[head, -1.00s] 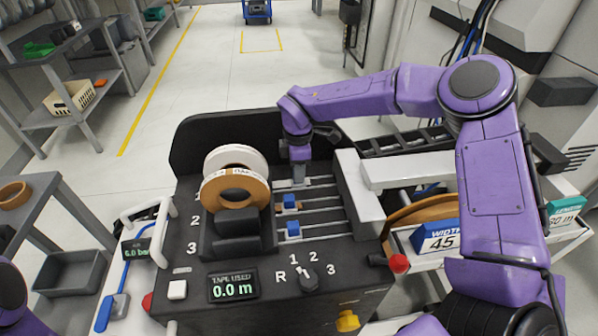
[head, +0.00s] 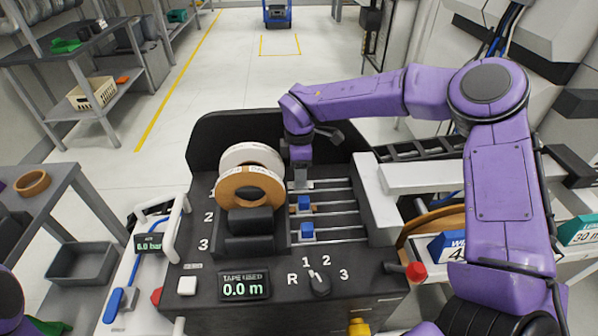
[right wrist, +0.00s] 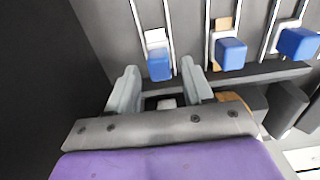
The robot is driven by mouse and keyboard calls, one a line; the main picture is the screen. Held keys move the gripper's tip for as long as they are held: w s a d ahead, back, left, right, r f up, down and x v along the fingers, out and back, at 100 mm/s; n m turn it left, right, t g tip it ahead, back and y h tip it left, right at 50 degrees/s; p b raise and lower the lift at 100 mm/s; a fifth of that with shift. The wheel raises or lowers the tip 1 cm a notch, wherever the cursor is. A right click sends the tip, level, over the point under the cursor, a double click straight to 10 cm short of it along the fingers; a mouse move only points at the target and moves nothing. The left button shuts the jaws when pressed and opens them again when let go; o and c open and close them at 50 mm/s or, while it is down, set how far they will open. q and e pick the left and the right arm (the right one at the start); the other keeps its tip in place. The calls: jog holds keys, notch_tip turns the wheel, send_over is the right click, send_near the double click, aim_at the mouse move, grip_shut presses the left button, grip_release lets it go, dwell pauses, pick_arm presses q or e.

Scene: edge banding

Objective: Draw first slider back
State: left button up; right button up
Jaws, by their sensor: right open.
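The dark banding machine (head: 205,262) carries a rack of slider rails with blue slider knobs. The second slider (head: 304,203) and third slider (head: 307,230) show in the head view. The first slider is hidden there by my right gripper (head: 301,178), which points down at the far rail. In the right wrist view, the first slider's blue knob (right wrist: 158,65) sits between and just beyond the fingertips of my right gripper (right wrist: 161,72). The fingers are apart, one on each side, and contact is not visible. My left gripper is out of view.
Two tape rolls, white (head: 252,153) and brown (head: 250,188), stand left of the sliders. The selector knob (head: 320,284) and tape display (head: 240,286) are in front. A light grey block (head: 377,198) borders the rails on the right.

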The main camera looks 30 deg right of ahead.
notch_tip(320, 180, up, 10)
jog(key=b, duration=0.1)
jog(key=shift+a, duration=0.15)
